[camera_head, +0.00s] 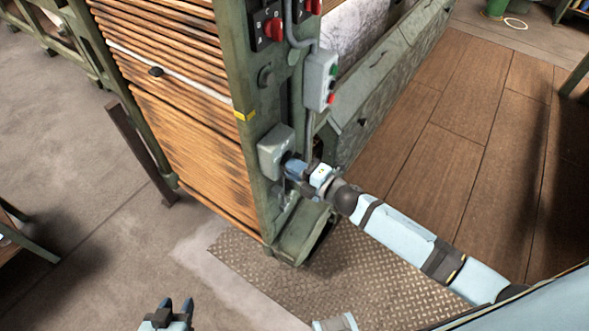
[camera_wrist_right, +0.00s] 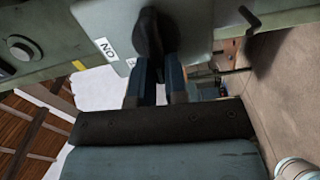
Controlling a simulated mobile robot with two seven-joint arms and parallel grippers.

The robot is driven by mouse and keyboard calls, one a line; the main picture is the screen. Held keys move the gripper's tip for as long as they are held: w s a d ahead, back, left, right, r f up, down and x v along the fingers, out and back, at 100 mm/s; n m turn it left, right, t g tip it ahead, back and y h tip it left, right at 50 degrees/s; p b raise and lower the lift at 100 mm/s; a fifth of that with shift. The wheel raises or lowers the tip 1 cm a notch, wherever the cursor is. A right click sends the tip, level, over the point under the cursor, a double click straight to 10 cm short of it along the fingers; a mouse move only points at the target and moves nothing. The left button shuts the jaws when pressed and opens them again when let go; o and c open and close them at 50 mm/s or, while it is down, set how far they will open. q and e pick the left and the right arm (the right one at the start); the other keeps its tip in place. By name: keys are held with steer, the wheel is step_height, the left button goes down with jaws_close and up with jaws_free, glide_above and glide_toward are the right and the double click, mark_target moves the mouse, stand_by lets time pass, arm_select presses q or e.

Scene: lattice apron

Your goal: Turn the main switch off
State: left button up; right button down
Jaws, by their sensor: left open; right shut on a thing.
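The main switch is a grey box (camera_head: 270,150) on the side of the green machine post, and the same box (camera_wrist_right: 190,18) fills the top of the right wrist view. A dark handle (camera_wrist_right: 148,32) stands out from it. A white label reading "ON" (camera_wrist_right: 106,48) is beside the handle. My right gripper (camera_head: 290,164) is at the box front, its blue fingers (camera_wrist_right: 153,72) shut on the handle. In the head view the gripper hides the handle. My left gripper (camera_head: 176,305) is open and empty at the bottom edge, well away from the switch.
A grey button box (camera_head: 321,80) with green and red buttons hangs above the switch. Red rotary switches (camera_head: 273,28) are higher on the green post (camera_head: 245,90). Slatted wood (camera_head: 180,110) is to the left. A metal tread plate (camera_head: 300,285) lies on the floor below.

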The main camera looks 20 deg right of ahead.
steer(key=shift+f+n, duration=0.1)
steer(key=shift+n, duration=0.4)
steer(key=c, duration=1.1)
jaws_free()
steer(key=shift+c, duration=0.2)
steer(key=b+v, duration=0.1)
steer(key=v, duration=1.3)
steer(key=shift+b, duration=0.3)
steer(key=shift+w, duration=0.1)
steer(key=s+a+f+m+g+h, duration=0.2)
steer(key=s+a+f+m+h, duration=0.3)
steer(key=m, duration=0.7)
steer(key=s+f+m+g+h, duration=0.2)
steer(key=s+f+m+h, duration=0.15)
steer(key=s+m, duration=0.65)
step_height(320, 180, up, 11)
steer(key=w+p, duration=0.2)
steer(key=p, duration=1.1)
steer(key=shift+w+d+m+t+y, duration=0.2)
steer(key=shift+d+m+t+y, duration=0.15)
steer(key=shift+m+t, duration=0.05)
